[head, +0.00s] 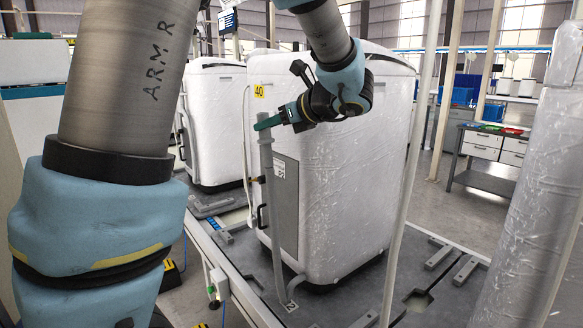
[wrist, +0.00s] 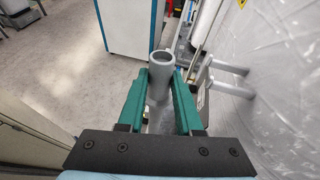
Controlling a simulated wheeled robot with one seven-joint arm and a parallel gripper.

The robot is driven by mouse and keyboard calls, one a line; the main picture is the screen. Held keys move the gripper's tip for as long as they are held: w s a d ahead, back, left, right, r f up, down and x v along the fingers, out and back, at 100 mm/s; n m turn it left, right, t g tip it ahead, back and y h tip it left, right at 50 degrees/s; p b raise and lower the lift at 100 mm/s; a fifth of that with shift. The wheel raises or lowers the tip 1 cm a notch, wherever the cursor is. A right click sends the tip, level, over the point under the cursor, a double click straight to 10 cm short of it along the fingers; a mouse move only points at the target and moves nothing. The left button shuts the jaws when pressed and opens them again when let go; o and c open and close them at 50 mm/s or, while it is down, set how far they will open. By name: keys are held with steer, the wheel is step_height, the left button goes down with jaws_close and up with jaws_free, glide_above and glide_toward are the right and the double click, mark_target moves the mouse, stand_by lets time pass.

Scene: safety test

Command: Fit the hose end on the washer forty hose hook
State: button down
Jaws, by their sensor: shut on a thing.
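Washer forty (head: 340,150) is a white, film-wrapped machine with a yellow 40 label (head: 259,91) at its upper left corner. A grey hose (head: 267,165) rises along its left edge from a low bend near the floor. My gripper (head: 268,122) has green fingers shut around the hose just below its top. In the wrist view the open round hose end (wrist: 162,60) stands up between the fingers. A grey two-pronged hook (wrist: 228,78) juts from the washer wall, right of the hose end and apart from it. I cannot make out the hook in the head view.
Another wrapped washer (head: 213,120) stands behind to the left. A pale upright post (head: 408,180) crosses in front of washer forty, and a wrapped column (head: 530,190) stands at right. A black handle (head: 262,215) is on the washer's side. A drawer bench (head: 490,150) is farther back.

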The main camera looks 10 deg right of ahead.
steer(key=shift+t, duration=0.6)
steer(key=r, duration=0.3)
steer(key=w+r, duration=0.1)
steer(key=r, duration=0.1)
steer(key=a+r+p, duration=0.1)
steer(key=r, duration=0.2)
steer(key=shift+w+a+r, duration=0.1)
steer(key=shift+w+r, duration=0.05)
steer(key=shift+r, duration=0.15)
steer(key=shift+w+d+f+p, duration=0.2)
steer(key=shift+w+d, duration=0.4)
steer(key=shift+d, duration=0.7)
steer(key=shift+w+d+f+p, duration=0.15)
steer(key=shift+w+d, duration=0.4)
steer(key=shift+d, duration=0.8)
steer(key=shift+w+d+f+p, duration=0.15)
steer(key=shift+w+d, duration=0.45)
steer(key=shift+d, duration=0.7)
steer(key=shift+f, duration=0.5)
steer(key=shift+a, duration=0.1)
